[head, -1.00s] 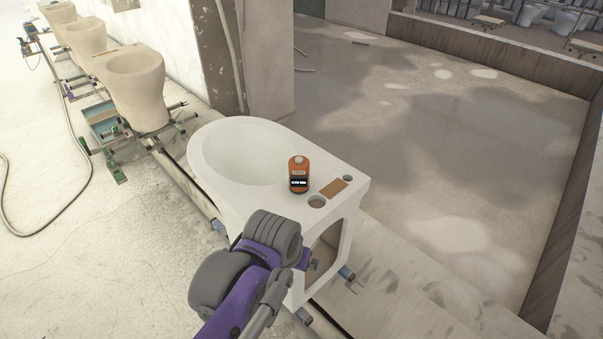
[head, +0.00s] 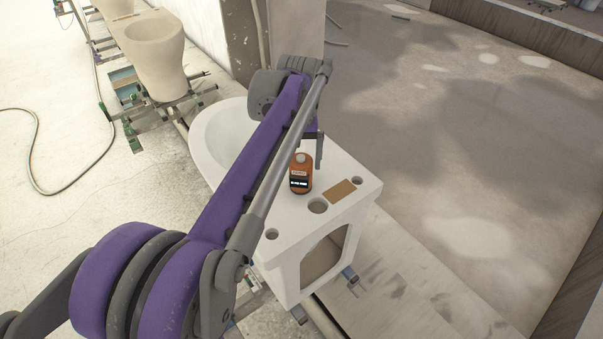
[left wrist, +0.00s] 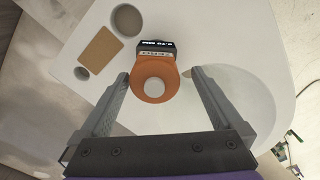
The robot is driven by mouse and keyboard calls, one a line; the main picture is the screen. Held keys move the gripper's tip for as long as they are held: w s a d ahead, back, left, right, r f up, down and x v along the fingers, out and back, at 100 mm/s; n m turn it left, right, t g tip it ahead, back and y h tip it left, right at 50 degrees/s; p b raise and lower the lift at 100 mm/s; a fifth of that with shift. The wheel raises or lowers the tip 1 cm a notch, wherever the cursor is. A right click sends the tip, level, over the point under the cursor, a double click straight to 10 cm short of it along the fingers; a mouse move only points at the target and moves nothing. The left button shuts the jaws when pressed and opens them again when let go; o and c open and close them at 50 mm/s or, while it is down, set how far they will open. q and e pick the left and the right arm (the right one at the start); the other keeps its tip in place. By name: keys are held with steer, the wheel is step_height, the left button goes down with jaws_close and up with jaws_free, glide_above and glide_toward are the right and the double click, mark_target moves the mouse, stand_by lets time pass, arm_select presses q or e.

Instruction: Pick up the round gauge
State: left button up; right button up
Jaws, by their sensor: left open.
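The round gauge is an orange, bottle-like body (head: 300,172) with a pale knob on top and a dark display on its front. It stands upright on the flat rear deck of a white toilet casting (head: 312,262). In the left wrist view the gauge (left wrist: 152,92) is seen from above, between the two fingers. My left gripper (head: 319,150) is open and empty above and beside the gauge; one finger shows in the head view, the other is hidden. The left wrist view shows both fingers (left wrist: 158,80) apart on either side of it. My right gripper is not in view.
On the deck next to the gauge lie a brown rectangular pad (head: 342,190) and round holes (head: 318,206). Another casting (head: 154,58) stands on the rail at the back left. A hose (head: 34,150) lies on the floor. Open floor lies to the right.

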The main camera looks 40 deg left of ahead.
mark_target(301, 176)
arm_select(q)
steer(key=f, duration=0.6)
steer(key=shift+w+d, duration=0.1)
steer(key=shift+d, duration=0.2)
steer(key=shift+r, duration=0.1)
steer(key=c, duration=1.4)
